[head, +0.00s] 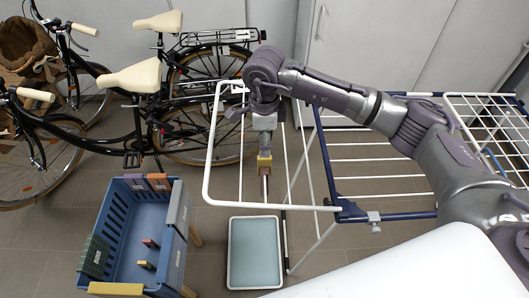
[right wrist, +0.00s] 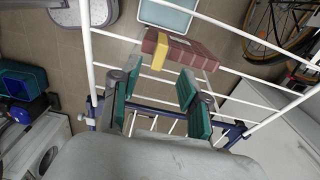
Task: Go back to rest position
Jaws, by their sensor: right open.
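My right gripper (head: 264,140) hangs over the left wing of the white drying rack (head: 205,160) in the head view. In the right wrist view its green-padded fingers (right wrist: 160,88) stand apart with nothing between them. A dark red clothes peg (right wrist: 195,57) with a yellow part (right wrist: 160,53) lies beyond the fingertips, at the rack's wires and apart from the fingers. In the head view the yellow and reddish peg (head: 264,166) shows just below the gripper. My left gripper is not in view.
A blue basket (head: 135,215) with several coloured pegs on its rim and inside stands at the lower left. A grey-blue tray (head: 254,252) lies on the floor beside it. Bicycles (head: 130,110) stand at the upper left. Blue-framed rack parts (head: 380,180) stretch under my right arm.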

